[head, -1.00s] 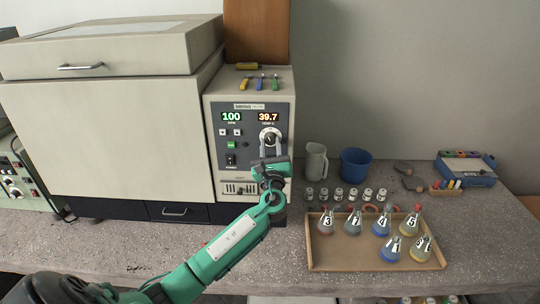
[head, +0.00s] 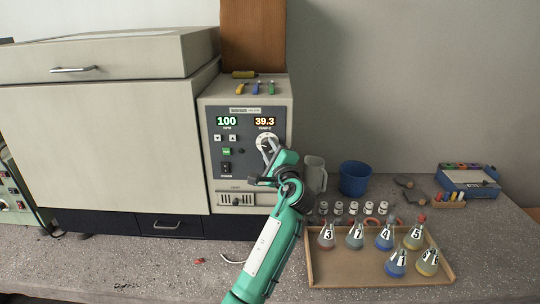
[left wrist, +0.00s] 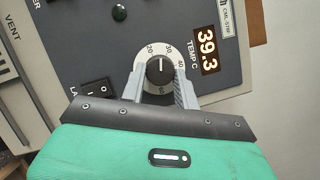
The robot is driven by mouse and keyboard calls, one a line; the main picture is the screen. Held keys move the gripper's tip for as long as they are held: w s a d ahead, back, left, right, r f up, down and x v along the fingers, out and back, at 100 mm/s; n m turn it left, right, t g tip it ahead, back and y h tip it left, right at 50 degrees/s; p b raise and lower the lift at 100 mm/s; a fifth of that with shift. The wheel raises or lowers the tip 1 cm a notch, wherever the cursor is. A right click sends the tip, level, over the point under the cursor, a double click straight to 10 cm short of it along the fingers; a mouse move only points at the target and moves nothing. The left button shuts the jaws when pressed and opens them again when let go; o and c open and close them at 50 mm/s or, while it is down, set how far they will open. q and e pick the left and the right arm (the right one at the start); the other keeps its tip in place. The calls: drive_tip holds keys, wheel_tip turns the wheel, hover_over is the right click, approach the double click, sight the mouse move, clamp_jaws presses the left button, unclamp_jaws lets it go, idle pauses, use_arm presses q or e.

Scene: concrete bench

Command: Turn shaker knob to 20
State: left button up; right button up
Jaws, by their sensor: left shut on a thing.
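The shaker's temperature knob (head: 264,140) is on the right of the control panel, under the TEMP C display (head: 265,121), which reads 39.3. In the left wrist view the knob (left wrist: 160,68) is black with a pale pointer line, inside a white numbered dial (left wrist: 149,50). The line points up in that picture, roughly between the 20 and 30 marks. My left gripper (head: 269,149) is shut on the knob; in the left wrist view its two grey fingers (left wrist: 160,82) lie on either side of it. My right gripper is not in view.
The RPM display (head: 227,122) reads 100, with buttons and a power switch (head: 226,168) below. Right of the shaker stand a clear jug (head: 315,174), a blue cup (head: 355,178), several small vials and a tray (head: 380,279) of numbered flasks. The bench front at left is mostly clear.

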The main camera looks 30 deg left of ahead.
use_arm(q)
drive_tip(key=n, duration=0.2)
drive_tip(key=n+g+h, duration=0.1)
drive_tip(key=n, duration=0.1)
drive_tip(key=shift+r+n+g, duration=0.2)
drive_tip(key=shift+n+g, duration=0.1)
drive_tip(key=shift+n, duration=0.1)
idle(0.4)
drive_tip(key=o, duration=1)
drive_tip(key=b+v, duration=0.2)
drive_tip(key=v, duration=1)
drive_tip(key=shift+b, duration=0.4)
